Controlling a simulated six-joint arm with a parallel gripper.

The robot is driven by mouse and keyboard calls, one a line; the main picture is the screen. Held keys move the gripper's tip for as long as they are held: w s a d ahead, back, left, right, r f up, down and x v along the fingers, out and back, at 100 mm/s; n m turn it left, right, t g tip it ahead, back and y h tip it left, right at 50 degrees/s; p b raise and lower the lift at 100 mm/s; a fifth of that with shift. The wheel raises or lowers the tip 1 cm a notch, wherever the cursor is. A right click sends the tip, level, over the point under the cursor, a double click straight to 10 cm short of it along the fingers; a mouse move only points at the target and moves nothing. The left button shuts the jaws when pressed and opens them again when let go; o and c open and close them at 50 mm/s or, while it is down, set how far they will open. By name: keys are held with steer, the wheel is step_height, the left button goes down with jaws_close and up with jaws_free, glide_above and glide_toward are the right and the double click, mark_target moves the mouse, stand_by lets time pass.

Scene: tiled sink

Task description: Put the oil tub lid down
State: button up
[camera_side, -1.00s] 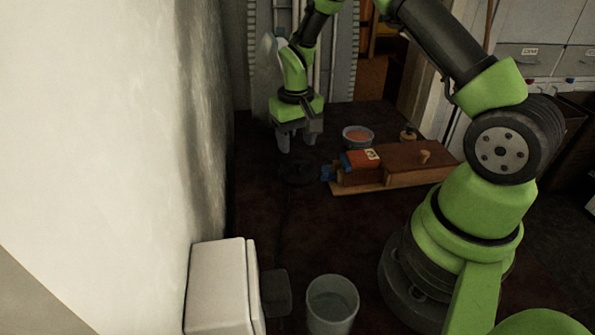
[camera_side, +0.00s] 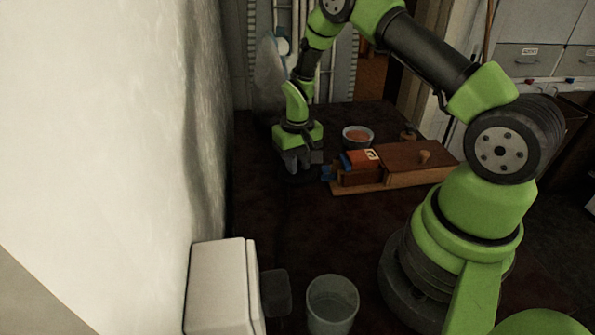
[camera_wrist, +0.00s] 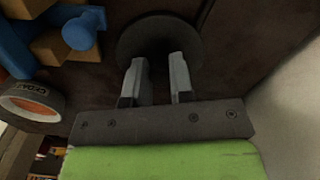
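A dark round disc (camera_wrist: 158,36), which looks like the lid, lies flat on the brown surface in the wrist view. In the side view it is mostly hidden under my gripper (camera_side: 302,162). My gripper points down, low over the disc. In the wrist view its two fingers (camera_wrist: 158,60) stand apart, with their tips over the disc's near part. I see nothing held between them, but a small knob there could be hidden. A round tub (camera_side: 358,136) with reddish contents stands right of and behind my gripper; its labelled rim also shows in the wrist view (camera_wrist: 32,101).
A wooden box assembly (camera_side: 412,160) with a knob and an orange-red block (camera_side: 360,158) lies close right of my gripper. Blue pieces (camera_wrist: 82,30) show beside the disc. A grey bucket (camera_side: 332,303) and a white box (camera_side: 220,290) stand in front. The wall is left.

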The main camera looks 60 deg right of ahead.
jaws_close()
steer(key=r, duration=0.9)
steer(key=shift+a, duration=0.25)
steer(key=a+r, duration=0.1)
steer(key=a, duration=0.5)
glide_above(276, 189)
step_height(276, 189, down, 5)
steer(key=shift+f, duration=2.4)
steer(key=shift+f, duration=0.1)
steer(key=o, duration=0.8)
jaws_free()
steer(key=shift+o, duration=0.2)
